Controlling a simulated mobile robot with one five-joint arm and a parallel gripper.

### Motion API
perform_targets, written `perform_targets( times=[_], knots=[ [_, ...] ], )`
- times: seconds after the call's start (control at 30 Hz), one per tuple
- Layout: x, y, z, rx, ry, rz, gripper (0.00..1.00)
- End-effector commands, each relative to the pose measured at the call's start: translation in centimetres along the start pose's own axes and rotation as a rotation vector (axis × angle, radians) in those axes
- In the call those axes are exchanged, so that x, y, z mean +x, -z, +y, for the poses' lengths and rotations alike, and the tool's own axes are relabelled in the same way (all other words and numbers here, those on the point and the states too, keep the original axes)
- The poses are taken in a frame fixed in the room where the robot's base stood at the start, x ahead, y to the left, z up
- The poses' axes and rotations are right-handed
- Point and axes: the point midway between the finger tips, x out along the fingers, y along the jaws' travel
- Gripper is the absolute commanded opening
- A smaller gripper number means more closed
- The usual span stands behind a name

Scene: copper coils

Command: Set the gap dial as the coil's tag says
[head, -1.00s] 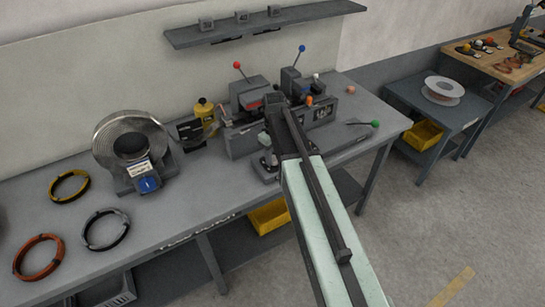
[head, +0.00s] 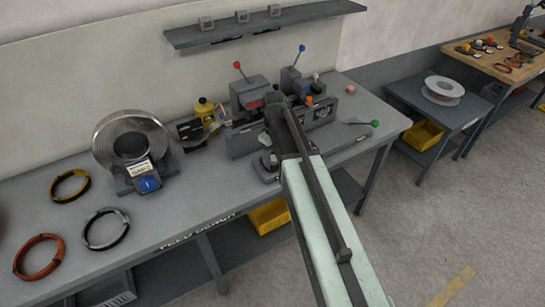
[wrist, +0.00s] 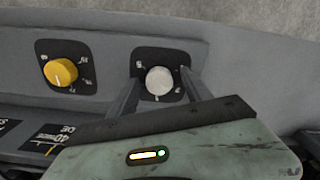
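The coil (head: 107,146) of grey metal strip stands in a cradle on the bench at left in the head view. Its white tag (head: 138,168) is too small to read. In the wrist view, a round white dial (wrist: 159,80) sits on a black scale plate, with a yellow dial (wrist: 61,72) on another plate to its left. I cannot tell which is the gap dial, and the scale marks are too blurred to read. My gripper (wrist: 161,76) is open, one finger on each side of the white dial, with gaps visible. In the head view my arm hides the fingertips.
The bench machine (head: 248,96) has red and blue ball levers on top; a green-knobbed lever (head: 375,123) lies to its right. Yellow, grey and orange wire rings (head: 40,256) lie at the bench's left. A shelf (head: 262,23) hangs above.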

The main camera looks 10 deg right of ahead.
Motion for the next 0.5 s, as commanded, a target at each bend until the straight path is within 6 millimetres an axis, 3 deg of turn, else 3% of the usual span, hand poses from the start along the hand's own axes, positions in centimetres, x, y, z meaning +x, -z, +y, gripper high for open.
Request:
perform_targets(
  times=[0.27,0.5],
  knots=[
    [-1.2,0.0,0.1,0.0,-0.001,0.001,0.57],
    [-5.5,0.0,0.0,0.0,-0.001,0.001,0.57]
  ],
)
